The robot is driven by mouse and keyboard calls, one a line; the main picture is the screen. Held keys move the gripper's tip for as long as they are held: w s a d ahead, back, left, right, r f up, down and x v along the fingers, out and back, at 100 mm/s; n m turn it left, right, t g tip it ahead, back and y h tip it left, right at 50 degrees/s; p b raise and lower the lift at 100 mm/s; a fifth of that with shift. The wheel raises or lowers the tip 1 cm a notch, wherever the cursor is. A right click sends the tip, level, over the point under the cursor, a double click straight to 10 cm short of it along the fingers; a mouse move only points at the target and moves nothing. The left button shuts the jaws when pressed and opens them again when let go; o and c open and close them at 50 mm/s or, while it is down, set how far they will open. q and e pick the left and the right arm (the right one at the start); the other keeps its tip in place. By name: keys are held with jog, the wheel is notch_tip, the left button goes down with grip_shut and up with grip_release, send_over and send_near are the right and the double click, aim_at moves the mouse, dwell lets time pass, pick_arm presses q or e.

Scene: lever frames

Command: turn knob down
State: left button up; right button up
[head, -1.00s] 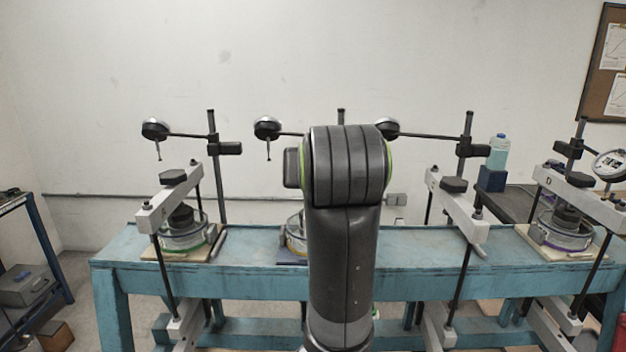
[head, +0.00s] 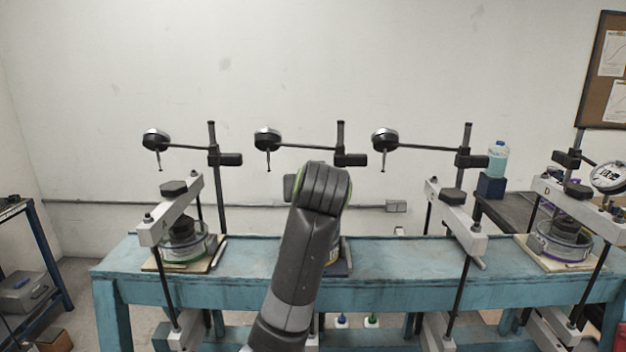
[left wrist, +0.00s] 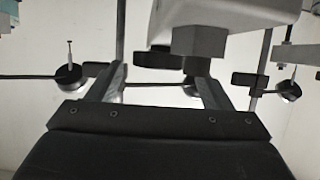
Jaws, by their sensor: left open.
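Several lever frames with pale beams stand along the blue bench, with black knob-like blocks on top of the left one (head: 174,187), the right-centre one (head: 452,196) and the far right one (head: 578,192). My left arm covers most of the second frame in the head view and hides its own gripper. In the left wrist view my left gripper (left wrist: 160,82) is open. A dark faceted knob (left wrist: 190,64) under a pale block (left wrist: 200,40) shows beyond and between the fingers, nearer the right one. Contact cannot be told. My right gripper is not in view.
The blue bench (head: 240,262) spans the view. Dial gauges on posts stand behind the frames, at left (head: 156,139), centre (head: 267,139) and right-centre (head: 385,140). A bottle (head: 497,158) stands on a dark blue block at right.

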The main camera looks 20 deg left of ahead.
pick_arm(q)
jog(key=shift+x, duration=1)
